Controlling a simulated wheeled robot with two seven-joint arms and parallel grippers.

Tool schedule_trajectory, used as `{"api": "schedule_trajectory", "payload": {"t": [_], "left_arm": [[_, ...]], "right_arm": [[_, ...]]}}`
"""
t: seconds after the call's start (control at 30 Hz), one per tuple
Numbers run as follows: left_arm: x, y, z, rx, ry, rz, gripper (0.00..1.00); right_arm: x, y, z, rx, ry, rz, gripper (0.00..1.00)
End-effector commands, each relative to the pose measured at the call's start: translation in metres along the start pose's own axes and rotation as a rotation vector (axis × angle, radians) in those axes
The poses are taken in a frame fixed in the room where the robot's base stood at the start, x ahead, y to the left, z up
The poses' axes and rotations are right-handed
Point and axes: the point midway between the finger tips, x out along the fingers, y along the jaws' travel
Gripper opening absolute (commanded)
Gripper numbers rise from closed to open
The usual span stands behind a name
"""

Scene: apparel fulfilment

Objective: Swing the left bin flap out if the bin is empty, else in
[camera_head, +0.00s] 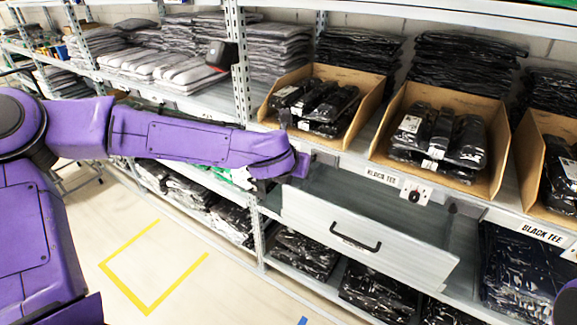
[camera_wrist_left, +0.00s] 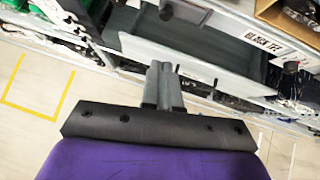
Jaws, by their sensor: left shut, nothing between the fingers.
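The left bin flap (camera_head: 335,222) is a pale grey panel with a black bar handle (camera_head: 358,238). It stands across the front of a shelf bin, below the cardboard boxes. The bin's visible inside (camera_head: 385,200) is bare grey, with no garment seen; part is hidden behind the flap and my arm. The flap also shows in the left wrist view (camera_wrist_left: 185,58). My left gripper is at the flap's upper left corner in the head view, its fingertips mostly hidden by my wrist. In the left wrist view its fingers (camera_wrist_left: 160,72) are shut and empty, overlapping the flap; contact is unclear.
Cardboard boxes of black packed tees (camera_head: 435,140) stand on the shelf above. A shelf upright (camera_head: 239,75) rises left of the bin. Dark bagged garments (camera_head: 520,270) fill the space right of it, and more lie below. The floor with yellow tape (camera_head: 150,270) is clear.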

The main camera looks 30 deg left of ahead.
Motion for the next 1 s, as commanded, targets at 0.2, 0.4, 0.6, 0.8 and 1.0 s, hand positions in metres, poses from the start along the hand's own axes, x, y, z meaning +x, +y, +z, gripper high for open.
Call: {"api": "schedule_trajectory", "payload": {"t": [0.2, 0.4, 0.6, 0.8, 1.0], "left_arm": [[-0.031, 0.007, 0.000, -0.005, 0.000, 0.001, 0.00], [-0.035, 0.007, 0.000, 0.000, 0.001, 0.000, 0.00], [-0.035, 0.007, 0.000, 0.000, 0.001, 0.000, 0.00], [-0.035, 0.007, 0.000, 0.016, 0.001, 0.000, 0.00], [-0.019, 0.019, -0.009, 0.617, -0.060, 0.119, 0.00]], "right_arm": [[0.002, 0.000, 0.001, 0.000, 0.000, 0.000, 0.00], [0.002, 0.000, 0.001, 0.000, 0.000, 0.000, 0.00], [0.002, 0.000, 0.001, 0.000, 0.000, 0.000, 0.00], [0.002, 0.000, 0.001, 0.000, 0.000, 0.000, 0.00], [0.002, 0.000, 0.001, 0.000, 0.000, 0.000, 0.00]]}}
